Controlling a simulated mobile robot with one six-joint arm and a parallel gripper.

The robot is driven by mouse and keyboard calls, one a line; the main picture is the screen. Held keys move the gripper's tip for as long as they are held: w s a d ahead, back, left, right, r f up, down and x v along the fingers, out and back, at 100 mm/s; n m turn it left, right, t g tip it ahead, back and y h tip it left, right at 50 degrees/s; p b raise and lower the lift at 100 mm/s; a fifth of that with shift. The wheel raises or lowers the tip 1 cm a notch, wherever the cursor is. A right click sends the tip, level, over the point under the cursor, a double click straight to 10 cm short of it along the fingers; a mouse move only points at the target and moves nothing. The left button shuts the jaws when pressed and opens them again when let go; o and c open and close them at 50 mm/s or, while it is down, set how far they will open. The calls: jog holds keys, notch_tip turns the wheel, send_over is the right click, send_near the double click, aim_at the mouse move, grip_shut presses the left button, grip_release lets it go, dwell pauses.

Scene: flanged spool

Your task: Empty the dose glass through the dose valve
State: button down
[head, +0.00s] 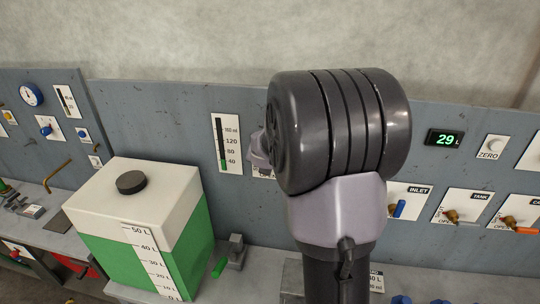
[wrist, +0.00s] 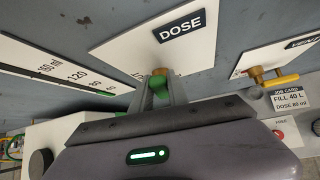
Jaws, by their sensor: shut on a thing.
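The dose glass (head: 221,135) is a narrow upright gauge on the wall panel, left of my arm in the head view. Green fills only its lower part, near the 40 mark. The gauge also shows in the wrist view (wrist: 60,68). The DOSE plate (wrist: 150,35) carries the dose valve, with a brass stem (wrist: 160,72) and a green handle (wrist: 158,86). My gripper (wrist: 160,95) is shut on the green handle. In the head view my wrist hides the valve and most of the gripper.
A white and green tank (head: 150,220) with a litre scale stands on the bench at left. A display (head: 445,138) reads 29 L. INLET (head: 398,209) and TANK (head: 452,216) valves lie right of my arm. A job card (wrist: 288,99) reads FILL 40 L.

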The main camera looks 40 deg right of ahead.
jog(key=shift+w+a+p, duration=0.15)
jog(key=shift+p, duration=0.2)
dwell(0.3)
jog(key=c, duration=1.3)
grip_release()
jog(key=p+v, duration=0.2)
jog(key=v, duration=0.3)
jog(key=p+v, duration=0.3)
jog(key=v, duration=0.3)
jog(key=p+v, duration=0.2)
jog(key=v, duration=0.4)
jog(key=shift+w+a+r, duration=0.15)
jog(key=shift+a+r, duration=0.1)
jog(key=shift+a, duration=0.1)
